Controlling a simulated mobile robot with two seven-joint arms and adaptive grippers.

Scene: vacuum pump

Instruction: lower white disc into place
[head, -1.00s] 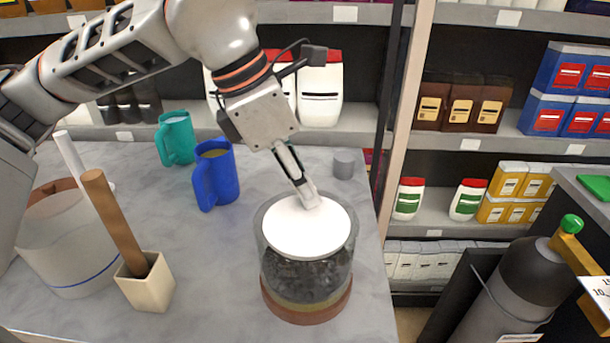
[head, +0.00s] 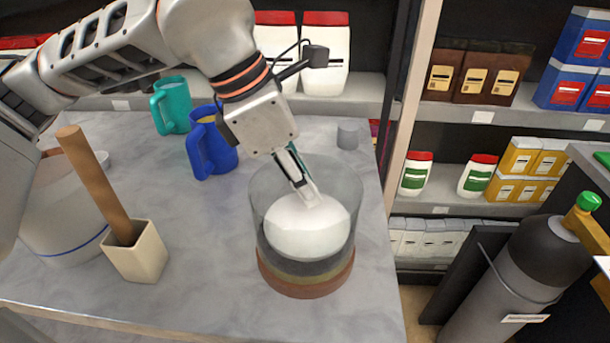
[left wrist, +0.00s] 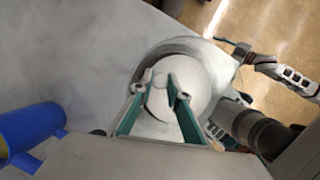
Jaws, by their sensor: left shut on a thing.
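The white disc (head: 306,227) is inside the clear glass cylinder (head: 262,192), well below its rim and low in the vessel. Dark material shows under the disc, above a reddish-brown base (head: 305,283). My left gripper (head: 308,195) reaches down into the cylinder from above and is shut on the middle of the disc. In the left wrist view the disc (left wrist: 193,85) lies between and beyond the fingers (left wrist: 163,100). The disc's underside is hidden.
A blue mug (head: 212,142) and a teal mug (head: 172,105) stand behind left. A beige square pot (head: 136,255) with a wooden-handled tool (head: 95,180) stands at left. A small grey cylinder (head: 348,135) is behind the vessel. The table's right edge is close to the vessel.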

